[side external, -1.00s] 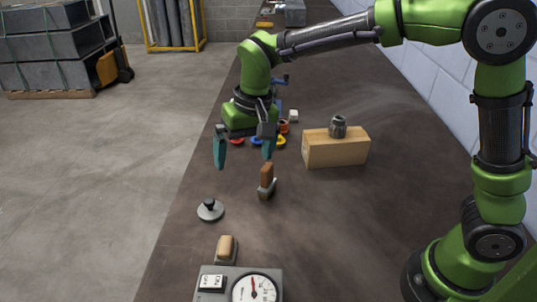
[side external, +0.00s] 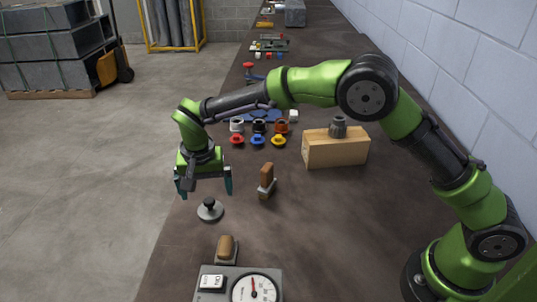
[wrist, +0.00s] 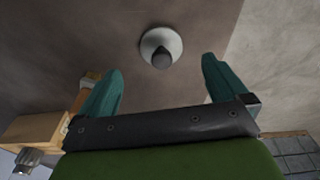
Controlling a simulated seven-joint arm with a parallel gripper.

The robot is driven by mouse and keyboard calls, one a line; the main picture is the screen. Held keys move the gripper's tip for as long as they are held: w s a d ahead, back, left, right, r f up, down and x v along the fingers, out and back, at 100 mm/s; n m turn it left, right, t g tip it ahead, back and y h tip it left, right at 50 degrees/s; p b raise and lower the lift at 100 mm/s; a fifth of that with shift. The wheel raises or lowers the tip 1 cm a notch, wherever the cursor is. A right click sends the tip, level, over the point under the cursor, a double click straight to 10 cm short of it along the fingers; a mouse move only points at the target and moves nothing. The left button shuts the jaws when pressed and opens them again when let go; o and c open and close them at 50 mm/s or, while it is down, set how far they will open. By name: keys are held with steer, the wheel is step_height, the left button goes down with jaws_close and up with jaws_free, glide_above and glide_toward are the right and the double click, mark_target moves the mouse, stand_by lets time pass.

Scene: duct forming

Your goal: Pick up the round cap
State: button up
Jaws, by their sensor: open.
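The round cap (side external: 210,210) is a pale grey disc with a black knob on top, lying on the dark bench near its left edge. In the wrist view the round cap (wrist: 161,47) shows beyond the fingertips, roughly centred between them. My gripper (side external: 204,194) is open and empty, just above and slightly behind the cap in the side view. Its two teal fingers also show in the wrist view (wrist: 161,75), spread wide apart. Nothing is between the fingers.
A brown-handled tool (side external: 266,182) stands right of the cap. A tan-topped block (side external: 226,248) and a gauge box (side external: 240,284) lie in front. A wooden block (side external: 335,148) bears a grey fitting (side external: 338,127). Several coloured caps and rings (side external: 258,140) sit behind.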

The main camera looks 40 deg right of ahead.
mark_target(209, 201)
steer(key=shift+w+d+f, duration=0.1)
steer(key=shift+w+f, duration=0.1)
steer(key=shift+f, duration=0.95)
steer(key=shift+w+d+f, duration=0.1)
steer(key=shift+w+f, duration=0.1)
steer(key=shift+f, duration=1)
steer(key=shift+w+d+f, duration=0.1)
steer(key=shift+w+f, duration=0.1)
steer(key=shift+f, duration=0.95)
steer(key=shift+c, duration=0.5)
steer(key=c, duration=1.1)
steer(key=shift+o, duration=0.2)
steer(key=shift+r, duration=0.1)
